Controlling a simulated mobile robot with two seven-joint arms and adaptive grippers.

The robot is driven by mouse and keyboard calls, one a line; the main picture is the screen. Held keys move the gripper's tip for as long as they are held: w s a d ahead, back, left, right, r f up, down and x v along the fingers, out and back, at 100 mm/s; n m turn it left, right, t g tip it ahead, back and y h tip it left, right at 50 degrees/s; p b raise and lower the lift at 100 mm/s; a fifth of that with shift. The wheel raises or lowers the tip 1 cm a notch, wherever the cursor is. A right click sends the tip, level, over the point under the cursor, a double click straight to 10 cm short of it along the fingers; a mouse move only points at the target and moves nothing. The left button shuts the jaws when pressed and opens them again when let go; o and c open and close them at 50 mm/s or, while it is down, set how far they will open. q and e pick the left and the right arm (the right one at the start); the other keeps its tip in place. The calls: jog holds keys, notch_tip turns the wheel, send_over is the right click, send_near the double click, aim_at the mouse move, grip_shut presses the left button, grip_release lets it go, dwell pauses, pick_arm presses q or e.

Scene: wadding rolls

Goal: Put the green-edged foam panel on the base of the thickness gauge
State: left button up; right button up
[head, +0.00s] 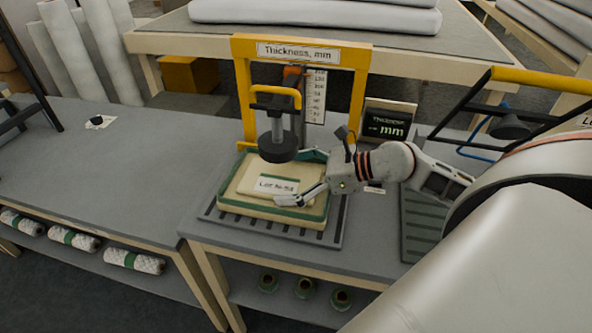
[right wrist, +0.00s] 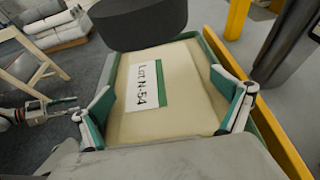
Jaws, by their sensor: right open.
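A display reading mm (head: 388,124) stands right of the gauge. Another slatted grey plate (head: 420,222) lies at the right. The left table (head: 110,170) is mostly clear, with a small dark object (head: 97,120). White rolls (head: 315,15) lie on the table behind.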

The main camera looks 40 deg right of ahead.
jog(key=shift+s+d+r, duration=0.15)
jog(key=shift+s+d, duration=0.2)
jog(key=shift+s, duration=0.05)
jog(key=v, duration=1.1)
jog(key=shift+r, duration=0.1)
jog(key=shift+s+a, duration=0.1)
jog(key=shift+a, duration=0.05)
